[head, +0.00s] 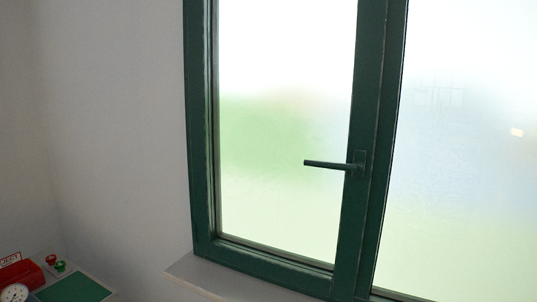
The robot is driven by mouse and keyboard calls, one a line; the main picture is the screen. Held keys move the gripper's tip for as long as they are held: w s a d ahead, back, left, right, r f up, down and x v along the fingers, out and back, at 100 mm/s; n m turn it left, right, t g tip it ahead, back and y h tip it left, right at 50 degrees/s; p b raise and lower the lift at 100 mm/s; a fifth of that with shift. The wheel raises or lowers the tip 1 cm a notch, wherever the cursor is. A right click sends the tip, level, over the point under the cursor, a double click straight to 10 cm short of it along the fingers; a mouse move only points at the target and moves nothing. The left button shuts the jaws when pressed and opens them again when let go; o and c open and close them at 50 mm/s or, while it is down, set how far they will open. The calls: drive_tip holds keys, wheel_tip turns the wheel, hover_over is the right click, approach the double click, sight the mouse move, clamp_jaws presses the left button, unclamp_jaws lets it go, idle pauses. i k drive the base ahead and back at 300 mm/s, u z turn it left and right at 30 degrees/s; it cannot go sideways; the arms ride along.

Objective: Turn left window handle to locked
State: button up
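The window handle (330,164) is dark green and sits on the stile between the two panes. Its lever points left, roughly horizontal, over the edge of the left pane. Its mounting plate (359,163) is on the green window frame (199,130). The left sash appears closed against its frame. Only this one handle shows. My gripper is not in view, so nothing of it shows near the handle.
A pale window sill (200,275) runs below the window. At the lower left are a red box (32,277), a white round dial (14,293), red and green buttons (60,266) and a green panel (74,289). A bare wall (120,130) stands left of the window.

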sight(357, 167)
drive_tip(key=z, duration=0.05)
drive_tip(key=i, duration=1.05)
drive_tip(key=z, duration=0.35)
